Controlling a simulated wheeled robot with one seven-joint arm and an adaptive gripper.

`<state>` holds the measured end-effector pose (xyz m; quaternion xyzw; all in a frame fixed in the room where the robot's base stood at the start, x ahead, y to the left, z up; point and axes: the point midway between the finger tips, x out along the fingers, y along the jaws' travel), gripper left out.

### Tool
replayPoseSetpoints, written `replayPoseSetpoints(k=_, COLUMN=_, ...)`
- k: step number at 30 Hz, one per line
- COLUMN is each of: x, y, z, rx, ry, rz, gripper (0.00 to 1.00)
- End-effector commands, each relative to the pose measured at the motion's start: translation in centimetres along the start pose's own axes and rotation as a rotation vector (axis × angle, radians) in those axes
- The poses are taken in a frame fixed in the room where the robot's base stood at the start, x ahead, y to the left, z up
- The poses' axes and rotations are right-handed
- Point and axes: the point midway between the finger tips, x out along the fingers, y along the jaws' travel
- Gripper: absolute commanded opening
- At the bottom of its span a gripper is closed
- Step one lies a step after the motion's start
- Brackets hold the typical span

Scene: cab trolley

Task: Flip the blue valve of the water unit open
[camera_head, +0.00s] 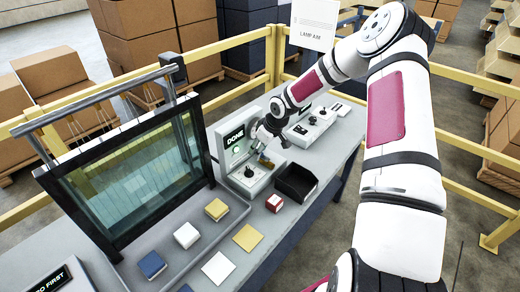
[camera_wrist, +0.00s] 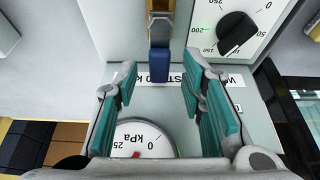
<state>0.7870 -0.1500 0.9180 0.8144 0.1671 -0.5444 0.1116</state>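In the wrist view, the blue valve handle (camera_wrist: 160,68) hangs from a brass-coloured stem at the top centre and points down the picture. My gripper (camera_wrist: 159,62) has its teal-padded fingers spread, one on each side of the handle, with a visible gap to both. How far the tips are from it in depth I cannot tell. The pale water unit panel (camera_wrist: 160,105) carries partly hidden lettering and a kPa gauge (camera_wrist: 143,140) with a red needle. In the head view, my gripper (camera_head: 262,145) is at the unit with the lit DONE display (camera_head: 235,136); the valve is hidden there.
A black knob on a dial (camera_wrist: 237,32) and a small green light lie beside the valve. In the head view, an open black bin (camera_head: 296,182) and a red-and-white cube (camera_head: 274,203) are close by. A glass-fronted frame (camera_head: 135,175) stands left; a knobbed unit (camera_head: 311,127) stands right.

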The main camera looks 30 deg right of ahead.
Motion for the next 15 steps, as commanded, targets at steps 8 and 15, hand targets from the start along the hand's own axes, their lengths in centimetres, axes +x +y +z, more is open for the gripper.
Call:
replayPoseSetpoints(k=8, x=-4.0, y=0.2, z=0.0, rx=0.001, ry=0.001, rz=0.004, gripper=0.37)
replayPoseSetpoints(k=15, x=-8.8, y=0.1, z=0.0, rx=0.001, ry=0.001, rz=0.003, gripper=0.37)
